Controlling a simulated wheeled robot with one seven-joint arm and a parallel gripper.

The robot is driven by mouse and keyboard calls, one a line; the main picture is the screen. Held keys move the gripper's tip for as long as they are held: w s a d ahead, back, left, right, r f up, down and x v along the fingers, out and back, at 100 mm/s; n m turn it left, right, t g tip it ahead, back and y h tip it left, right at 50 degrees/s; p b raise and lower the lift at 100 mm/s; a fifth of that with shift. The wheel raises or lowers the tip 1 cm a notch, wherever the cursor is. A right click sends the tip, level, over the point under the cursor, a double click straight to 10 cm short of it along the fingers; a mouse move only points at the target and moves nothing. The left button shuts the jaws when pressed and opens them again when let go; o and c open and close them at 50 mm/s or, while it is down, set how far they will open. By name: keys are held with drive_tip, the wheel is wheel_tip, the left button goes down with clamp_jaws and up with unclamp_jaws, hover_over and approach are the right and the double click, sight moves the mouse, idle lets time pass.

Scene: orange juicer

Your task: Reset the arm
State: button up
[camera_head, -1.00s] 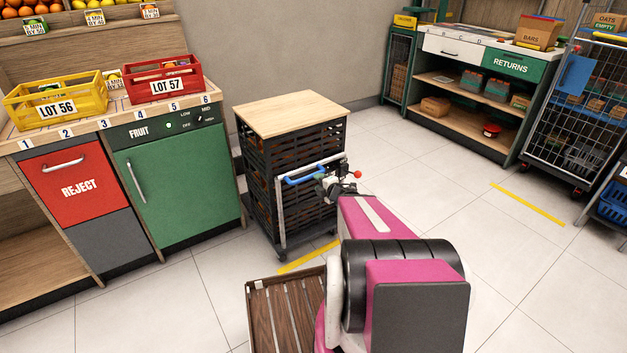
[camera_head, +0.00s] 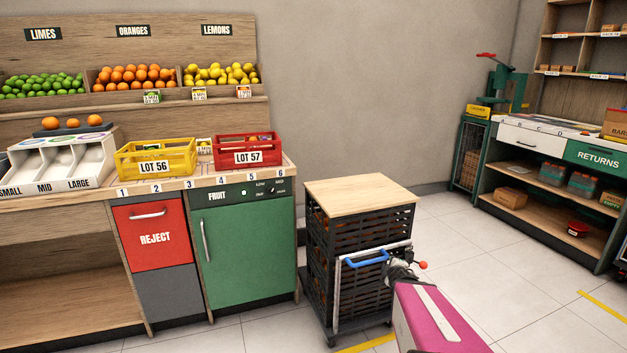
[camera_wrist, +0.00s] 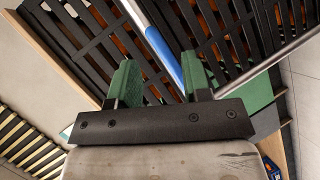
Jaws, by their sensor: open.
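My gripper shows in the wrist view (camera_wrist: 160,85) with two green fingers spread apart and nothing between them. Behind the fingers runs the metal handle bar with a blue grip (camera_wrist: 163,52) of the black slatted crate cart. In the head view my pink arm reaches up from the lower right toward the cart (camera_head: 335,285). The arm's dark end is just right of the cart's blue handle grip (camera_head: 366,259). I cannot tell whether it touches the handle. The fingers are too small to make out in the head view.
The cart has a wooden top (camera_head: 360,193). Left of it are the green fruit cabinet (camera_head: 245,260), red REJECT panel (camera_head: 153,238), yellow LOT 56 crate (camera_head: 155,160) and red LOT 57 crate (camera_head: 247,151). A RETURNS bench (camera_head: 540,143) stands right. Floor between is open.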

drive_tip(key=s+a+f+m+g+y, duration=0.1)
drive_tip(key=s+a+f+m+g, duration=0.1)
drive_tip(key=s+a+m+g, duration=1)
drive_tip(key=shift+s+a+f+m+g, duration=0.15)
drive_tip(key=shift+s+a+m+g, duration=0.15)
drive_tip(key=shift+m+g, duration=0.5)
